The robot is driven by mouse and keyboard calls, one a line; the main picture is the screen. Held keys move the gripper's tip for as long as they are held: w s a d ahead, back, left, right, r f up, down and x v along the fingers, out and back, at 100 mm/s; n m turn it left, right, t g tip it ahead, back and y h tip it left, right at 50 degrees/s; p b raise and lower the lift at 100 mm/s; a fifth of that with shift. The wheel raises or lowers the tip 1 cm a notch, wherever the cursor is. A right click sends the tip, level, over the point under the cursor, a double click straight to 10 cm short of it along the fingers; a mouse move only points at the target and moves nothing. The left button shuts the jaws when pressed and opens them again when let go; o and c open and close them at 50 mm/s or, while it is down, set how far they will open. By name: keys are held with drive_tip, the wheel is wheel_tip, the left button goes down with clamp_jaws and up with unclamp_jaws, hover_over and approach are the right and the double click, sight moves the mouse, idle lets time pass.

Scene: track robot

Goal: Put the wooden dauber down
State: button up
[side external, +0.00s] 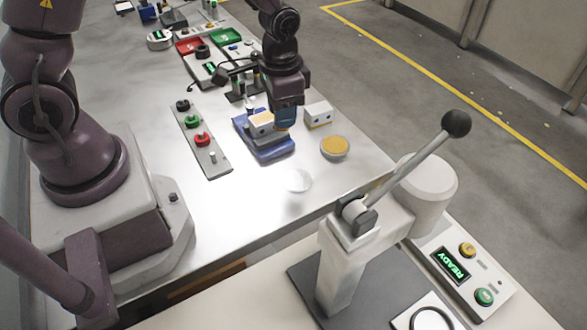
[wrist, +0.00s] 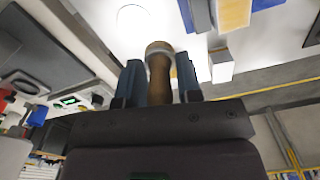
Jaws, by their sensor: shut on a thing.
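My gripper (wrist: 160,82) is shut on the wooden dauber (wrist: 160,68) in the wrist view. The dauber's brown handle sits between the two blue fingers, and its wider round end with a pale band points away from the wrist. In the side external view my gripper (side external: 287,122) hangs over the right side of a blue fixture (side external: 270,152) on the white table. The dauber cannot be made out there. A round tub with a tan top (side external: 334,147) stands to the right of the gripper, apart from it.
A white block with a tan top (side external: 260,124) sits in the fixture, and a white box (side external: 318,114) stands right of the gripper. A pale round disc (side external: 298,181) lies in front. A button panel (side external: 201,140) is at left. A lever press (side external: 350,220) stands nearer the camera.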

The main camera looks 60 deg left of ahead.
drive_tip(key=shift+w+d+f+n, duration=0.1)
drive_tip(key=shift+d+f+n, duration=0.65)
drive_tip(key=shift+f, duration=1)
drive_tip(key=shift+d+f+n, duration=0.45)
drive_tip(key=shift+d+f, duration=0.45)
drive_tip(key=shift+f, duration=0.85)
drive_tip(key=shift+w+d+f+n, duration=0.1)
drive_tip(key=shift+d+f+n, duration=0.65)
drive_tip(key=shift+f, duration=1)
drive_tip(key=shift+d, duration=0.1)
drive_tip(key=shift+f, duration=0.15)
drive_tip(key=o, duration=0.9)
drive_tip(key=shift+o, duration=0.2)
